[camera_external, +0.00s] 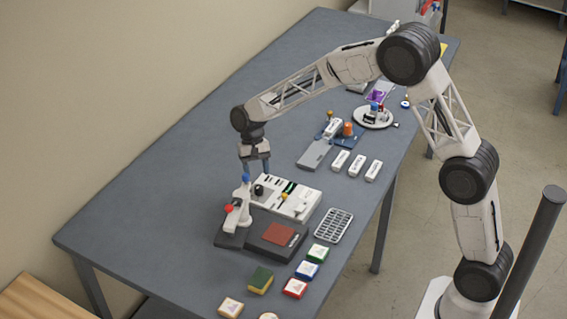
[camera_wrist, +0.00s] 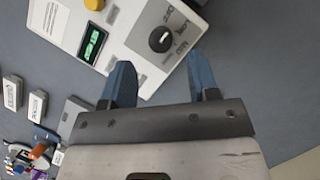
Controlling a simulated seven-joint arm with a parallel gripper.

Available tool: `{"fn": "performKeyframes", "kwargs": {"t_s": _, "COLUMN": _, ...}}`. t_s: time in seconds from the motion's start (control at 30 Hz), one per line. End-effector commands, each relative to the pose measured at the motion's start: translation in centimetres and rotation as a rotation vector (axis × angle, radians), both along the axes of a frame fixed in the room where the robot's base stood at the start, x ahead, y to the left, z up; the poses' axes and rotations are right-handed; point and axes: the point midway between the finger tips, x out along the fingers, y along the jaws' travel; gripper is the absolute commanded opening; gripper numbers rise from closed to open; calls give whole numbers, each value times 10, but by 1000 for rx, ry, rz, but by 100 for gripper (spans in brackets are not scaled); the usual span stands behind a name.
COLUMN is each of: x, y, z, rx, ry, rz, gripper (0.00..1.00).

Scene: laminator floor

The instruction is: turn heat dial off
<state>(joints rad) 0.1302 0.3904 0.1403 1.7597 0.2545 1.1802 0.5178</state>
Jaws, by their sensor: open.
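The heat dial (camera_wrist: 160,39) is a round black knob with a pale pointer mark, set in a grey printed panel in the wrist view. It sits on a white machine (camera_wrist: 117,52) with a lit green display (camera_wrist: 92,45). In the external view the white machine (camera_external: 300,206) lies on the table, with the dark knob (camera_external: 258,190) at its left end. My gripper (camera_wrist: 159,68) is open and empty, its blue fingers apart, with the dial ahead between them and not touched. In the external view my gripper (camera_external: 256,171) points down above the knob.
A red-knobbed lever (camera_external: 229,209) on a dark device stands close left of my gripper. A grey grid tray (camera_external: 334,225) and several coloured stamp blocks (camera_external: 307,270) lie to the front. White blocks (camera_external: 356,165) and a round stand (camera_external: 373,118) are farther back. The table's left side is clear.

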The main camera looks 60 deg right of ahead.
Motion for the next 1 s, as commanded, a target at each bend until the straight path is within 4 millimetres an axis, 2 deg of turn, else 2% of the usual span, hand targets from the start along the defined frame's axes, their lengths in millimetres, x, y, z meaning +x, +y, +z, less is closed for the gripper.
{"fn": "performKeyframes", "kwargs": {"t_s": 0.2, "x": -8, "y": 8, "z": -26, "rx": 1, "ry": 3, "rz": 0, "gripper": 55}}
{"fn": "performKeyframes", "kwargs": {"t_s": 0.4, "x": -12, "y": 13, "z": -42, "rx": 1, "ry": 2, "rz": 0, "gripper": 55}}
{"fn": "performKeyframes", "kwargs": {"t_s": 0.83, "x": -14, "y": 14, "z": -48, "rx": 0, "ry": 0, "rz": 0, "gripper": 55}}
{"fn": "performKeyframes", "kwargs": {"t_s": 1.0, "x": -14, "y": 14, "z": -48, "rx": 0, "ry": 0, "rz": 0, "gripper": 30}}
